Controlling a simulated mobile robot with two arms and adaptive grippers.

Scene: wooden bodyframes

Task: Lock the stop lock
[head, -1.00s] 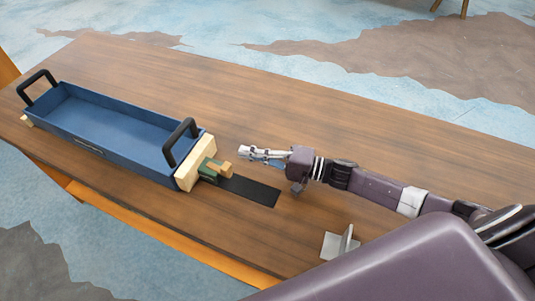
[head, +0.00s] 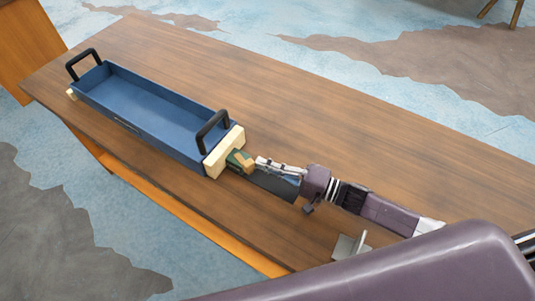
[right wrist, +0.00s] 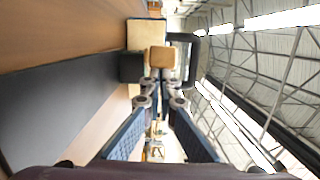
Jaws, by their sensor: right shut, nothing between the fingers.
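The stop lock (head: 233,163) is a small dark green piece with a light wooden knob (head: 247,165), set against a cream block at the right end of the blue tray. My right gripper (head: 259,162) is shut and empty, its fingertips at the knob's right side in the head view. In the right wrist view the knob (right wrist: 161,57) stands straight ahead of the closed fingertips (right wrist: 160,76). I cannot tell whether they touch it. The dark green piece is partly hidden there. My left gripper is not in view.
The long blue tray (head: 115,118) with black handles sits between cream blocks (head: 222,154) on the wooden table (head: 330,135). A black strip (head: 272,184) runs right from the lock under my gripper. A grey metal bracket (head: 350,246) stands near the front edge.

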